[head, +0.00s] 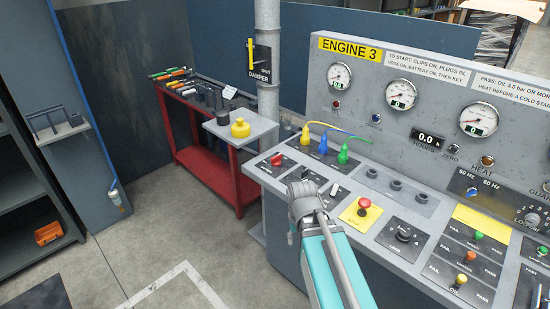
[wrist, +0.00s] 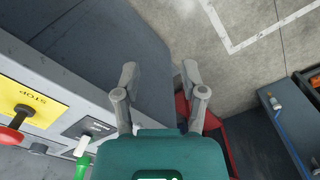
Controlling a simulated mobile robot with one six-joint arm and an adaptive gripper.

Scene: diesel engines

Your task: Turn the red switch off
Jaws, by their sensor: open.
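A red switch knob (head: 277,159) sits on a dark plate at the left end of the grey console's sloped desk. I cannot tell its setting at this size, and I do not see it in the wrist view. My gripper (wrist: 159,70) is open and empty in the wrist view, its fingers over the console's edge with floor beyond. In the head view my arm reaches in from the bottom, and its grey end is below and right of the red knob, apart from it in the picture. The fingertips are hidden there.
A red stop button (head: 364,204) on a yellow plate is right of my arm. A red tool cart (head: 212,170) stands left of the console. The floor (head: 150,240) at left is mostly clear.

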